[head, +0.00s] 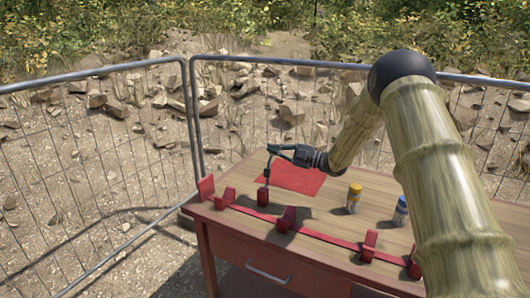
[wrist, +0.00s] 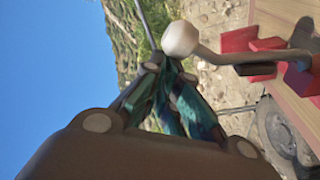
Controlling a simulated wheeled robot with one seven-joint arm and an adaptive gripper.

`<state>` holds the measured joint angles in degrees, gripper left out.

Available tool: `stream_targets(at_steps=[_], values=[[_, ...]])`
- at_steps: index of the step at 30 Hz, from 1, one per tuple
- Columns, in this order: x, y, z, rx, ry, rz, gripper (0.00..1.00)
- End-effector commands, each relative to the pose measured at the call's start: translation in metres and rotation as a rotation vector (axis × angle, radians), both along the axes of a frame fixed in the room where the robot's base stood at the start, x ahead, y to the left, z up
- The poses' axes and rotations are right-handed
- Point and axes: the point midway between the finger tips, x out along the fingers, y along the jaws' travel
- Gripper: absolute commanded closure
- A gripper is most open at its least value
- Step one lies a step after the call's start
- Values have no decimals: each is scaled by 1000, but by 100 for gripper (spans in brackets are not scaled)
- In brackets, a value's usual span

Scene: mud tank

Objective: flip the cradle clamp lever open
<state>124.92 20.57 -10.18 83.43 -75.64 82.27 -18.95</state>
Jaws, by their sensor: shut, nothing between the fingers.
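The cradle clamp is a small red block (head: 263,198) near the front left of the table. Its thin grey lever (head: 267,172) stands roughly upright from it. In the wrist view the lever (wrist: 222,58) is a bent grey rod with a pale round knob (wrist: 180,39) at its end. My gripper (head: 272,149) is shut and empty, at the height of the lever's top. In the wrist view the fingertips of my gripper (wrist: 163,62) are right beside the knob. I cannot tell whether they touch it.
A red rail (head: 330,239) with several upright brackets runs along the front of the wooden table (head: 325,205). A red mat (head: 298,180) lies behind the clamp. A yellow-capped jar (head: 354,198) and a blue-capped jar (head: 401,210) stand to the right. A mesh fence (head: 100,170) stands beyond.

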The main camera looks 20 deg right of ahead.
Motion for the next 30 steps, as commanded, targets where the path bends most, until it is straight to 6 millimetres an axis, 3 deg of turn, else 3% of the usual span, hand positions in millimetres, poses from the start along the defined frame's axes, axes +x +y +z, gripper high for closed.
stream_targets(at_steps=[17, 23, 28, 30], values=[[2, -4, 0, -2, -1, -8, 100], [-2, 11, 13, 0, -2, -2, 100], [-10, 36, 32, -2, -5, 8, 100], [-19, 19, 23, -1, -4, 4, 100]])
